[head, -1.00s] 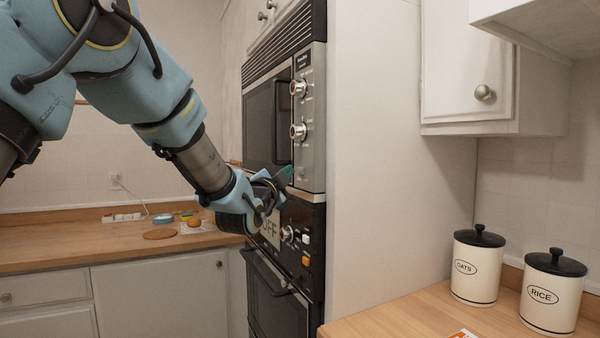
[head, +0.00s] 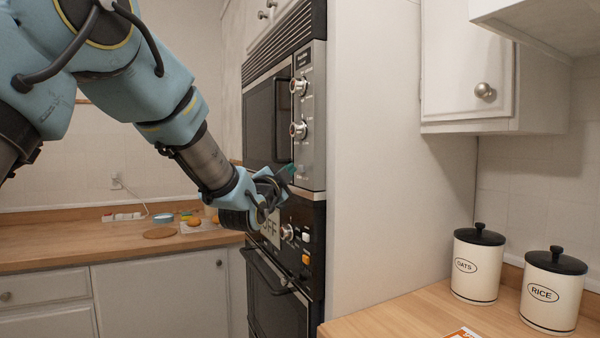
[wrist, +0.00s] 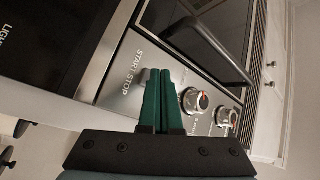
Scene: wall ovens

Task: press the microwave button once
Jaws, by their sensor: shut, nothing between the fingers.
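The microwave (head: 268,122) is the upper unit of the wall oven stack, with a silver control panel (head: 311,110) on its right side. In the wrist view the panel is turned sideways and shows a START STOP label (wrist: 131,72). A small grey button (wrist: 144,77) sits beside that label, partly hidden behind my fingers. My gripper (wrist: 160,72) is shut and empty, its green fingertips at or just in front of the button. I cannot tell whether they touch it. In the head view my gripper (head: 289,170) is at the lower part of the panel.
Two microwave knobs (head: 298,87) and a dark door handle are close to the fingers. The lower oven (head: 275,290) has a knob (head: 287,232) and switches just below my gripper. A counter (head: 100,245) lies left; canisters (head: 476,265) stand on the right counter.

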